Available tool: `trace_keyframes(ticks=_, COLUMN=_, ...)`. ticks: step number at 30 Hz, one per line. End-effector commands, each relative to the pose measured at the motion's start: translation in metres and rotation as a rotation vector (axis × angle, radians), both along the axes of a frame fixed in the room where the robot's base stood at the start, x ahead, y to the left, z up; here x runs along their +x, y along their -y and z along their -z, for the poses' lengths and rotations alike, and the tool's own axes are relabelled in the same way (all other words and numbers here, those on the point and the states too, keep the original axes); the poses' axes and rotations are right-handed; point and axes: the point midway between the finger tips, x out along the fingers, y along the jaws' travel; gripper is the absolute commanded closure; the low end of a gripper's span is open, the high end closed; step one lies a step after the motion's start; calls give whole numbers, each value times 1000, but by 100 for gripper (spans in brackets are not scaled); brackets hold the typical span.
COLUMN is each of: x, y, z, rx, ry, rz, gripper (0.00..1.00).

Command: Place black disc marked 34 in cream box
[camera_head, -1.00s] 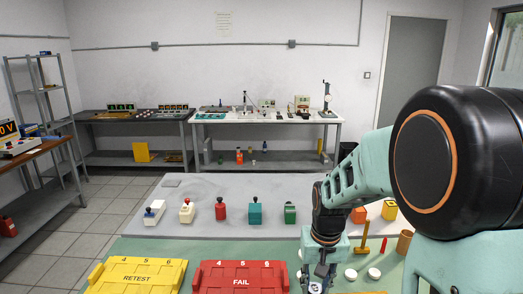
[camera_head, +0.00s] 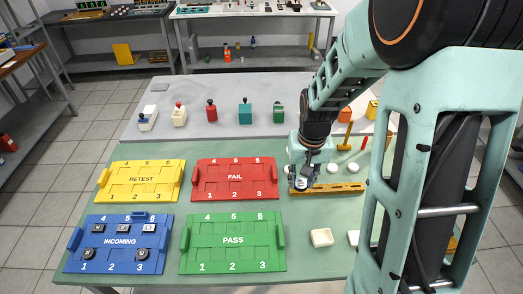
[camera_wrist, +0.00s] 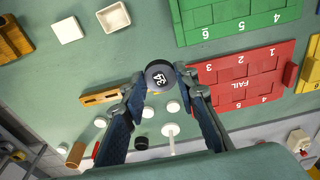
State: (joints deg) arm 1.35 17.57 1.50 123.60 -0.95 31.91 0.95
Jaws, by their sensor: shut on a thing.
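My gripper (camera_head: 301,184) is shut on the black disc marked 34 (camera_wrist: 159,76); its label faces the wrist camera between the two fingertips. In the head view the gripper hangs by the left end of a wooden rail, right of the red FAIL tray; the disc is hard to make out there. The cream box (camera_head: 321,237) is a small, open, square box on the green mat, below and slightly right of the gripper. It also shows at the top of the wrist view (camera_wrist: 113,17). Its inside looks empty.
The wooden rail (camera_head: 335,189) and white discs (camera_head: 333,168) lie near the gripper. The FAIL (camera_head: 234,180), PASS (camera_head: 232,243), RETEST (camera_head: 140,181) and INCOMING (camera_head: 117,243) trays lie left.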

Motion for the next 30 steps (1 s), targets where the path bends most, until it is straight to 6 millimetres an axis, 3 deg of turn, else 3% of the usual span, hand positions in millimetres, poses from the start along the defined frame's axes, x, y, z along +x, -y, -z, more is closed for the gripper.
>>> trace_keyframes(ticks=5, x=-17, y=4, z=13, rx=-7, ry=1, rz=24, gripper=100)
trace_keyframes(ticks=21, x=-114, y=19, z=73, rx=-6, ry=3, rz=163, gripper=100)
trace_keyframes(ticks=27, x=-128, y=19, z=81, rx=-1, ry=1, rz=184, gripper=100)
trace_keyframes(ticks=30, x=-120, y=20, z=88, rx=0, ry=0, rz=188, gripper=100)
